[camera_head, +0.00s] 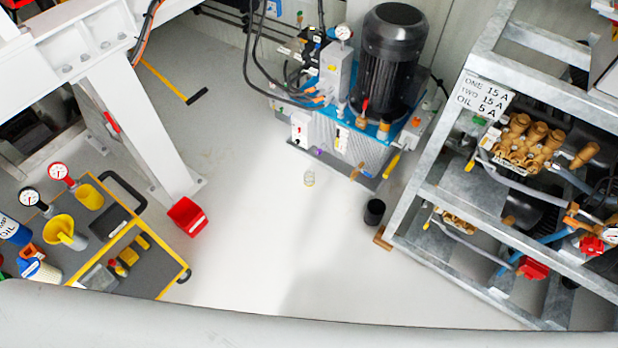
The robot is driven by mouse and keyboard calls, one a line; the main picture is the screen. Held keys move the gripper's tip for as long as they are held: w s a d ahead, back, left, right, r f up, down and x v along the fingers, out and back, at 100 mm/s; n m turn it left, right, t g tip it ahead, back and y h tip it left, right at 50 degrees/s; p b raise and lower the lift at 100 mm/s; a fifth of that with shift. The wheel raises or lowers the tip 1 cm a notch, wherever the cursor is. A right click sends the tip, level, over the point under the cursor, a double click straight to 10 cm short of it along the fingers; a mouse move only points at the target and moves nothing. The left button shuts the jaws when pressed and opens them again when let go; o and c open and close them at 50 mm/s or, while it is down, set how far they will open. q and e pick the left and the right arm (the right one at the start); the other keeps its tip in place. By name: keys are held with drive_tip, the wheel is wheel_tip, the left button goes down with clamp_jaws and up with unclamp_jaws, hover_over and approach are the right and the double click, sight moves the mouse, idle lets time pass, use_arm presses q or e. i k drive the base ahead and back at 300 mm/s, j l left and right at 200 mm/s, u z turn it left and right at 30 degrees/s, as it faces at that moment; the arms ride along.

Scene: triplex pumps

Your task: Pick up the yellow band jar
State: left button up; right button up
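Neither of my grippers shows in the head view.
A red bin (187,216) and a tool cart (150,275) are at left. The central floor is clear.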

sight(309, 175)
drive_tip(key=i+j+u, duration=0.2)
drive_tip(key=i, duration=0.3)
drive_tip(key=i+j+u, duration=0.25)
drive_tip(key=i, duration=0.25)
drive_tip(key=i+j+u, duration=0.2)
drive_tip(key=i, duration=0.35)
